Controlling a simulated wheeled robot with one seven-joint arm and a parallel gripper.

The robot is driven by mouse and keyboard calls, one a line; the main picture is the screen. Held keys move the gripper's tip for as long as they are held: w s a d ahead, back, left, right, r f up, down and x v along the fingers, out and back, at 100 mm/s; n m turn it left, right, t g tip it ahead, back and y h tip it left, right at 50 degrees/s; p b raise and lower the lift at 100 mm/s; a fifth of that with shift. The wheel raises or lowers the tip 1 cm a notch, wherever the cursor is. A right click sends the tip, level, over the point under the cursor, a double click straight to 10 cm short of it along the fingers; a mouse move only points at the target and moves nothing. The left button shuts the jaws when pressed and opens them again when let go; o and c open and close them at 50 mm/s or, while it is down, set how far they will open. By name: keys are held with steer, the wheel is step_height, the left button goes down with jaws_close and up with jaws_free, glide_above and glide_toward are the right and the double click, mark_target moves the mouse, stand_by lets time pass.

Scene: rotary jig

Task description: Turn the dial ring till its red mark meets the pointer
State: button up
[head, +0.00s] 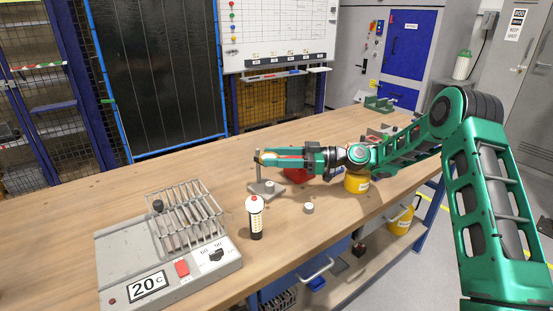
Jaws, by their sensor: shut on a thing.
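My gripper (264,157) reaches left, level above the table, with its green fingers at the top of a small grey stand (257,172). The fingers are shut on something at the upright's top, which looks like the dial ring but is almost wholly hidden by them. The stand has a thin upright on a flat grey base, with a small round grey piece (269,185) on the base. The red mark and the pointer cannot be made out at this size, so I cannot tell how they line up.
A small grey cylinder (309,208), a red-topped bottle (255,218) and a grey rack unit (205,267) stand nearer. The table (60,225) is clear at far left.

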mark_target(275, 156)
stand_by(0.3)
steer(key=o, duration=1.1)
steer(key=shift+c, duration=0.2)
steer(key=shift+w+r, duration=0.1)
steer(key=shift+r, duration=0.4)
step_height(275, 156, up, 3)
steer(key=s+a+r, duration=0.7)
steer(key=s+a, duration=0.1)
steer(key=shift+s, duration=0.2)
steer(key=shift+a+f, duration=0.1)
